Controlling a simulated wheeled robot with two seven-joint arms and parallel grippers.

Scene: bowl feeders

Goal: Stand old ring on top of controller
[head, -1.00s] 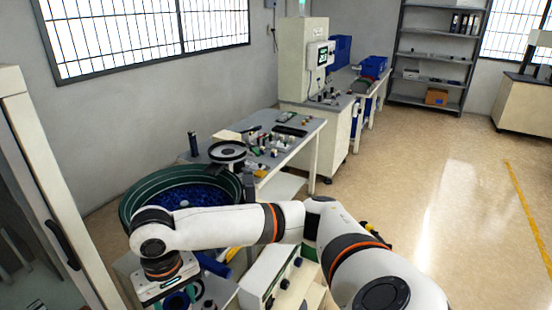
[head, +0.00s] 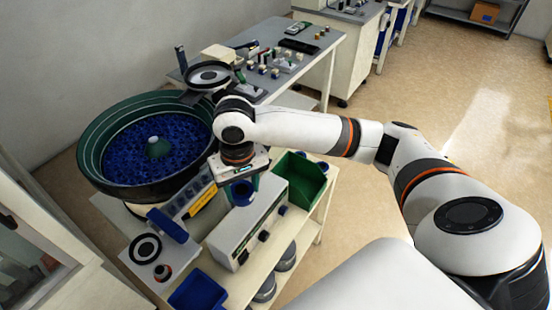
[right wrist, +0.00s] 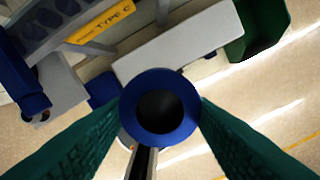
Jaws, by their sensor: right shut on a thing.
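The old ring, a thick blue ring (head: 240,194) with a dark hole, hangs below my right gripper (head: 243,180). In the right wrist view the ring (right wrist: 188,112) sits between the two green fingers of my right gripper (right wrist: 160,110), which is shut on it. The controller (head: 248,224), a pale box with dark knobs on its front, stands on the cart just under and beside the ring. It shows beyond the ring in the right wrist view (right wrist: 185,45). I cannot tell the gap between ring and controller. My left gripper is not in view.
A large green bowl feeder (head: 92,160) with blue parts stands at the left. A green bin (head: 305,178) is behind the controller, and a blue bin (head: 198,292) is in front. A white plate (head: 133,262) bears a black ring (head: 146,248). A grey bench (head: 312,50) stands behind.

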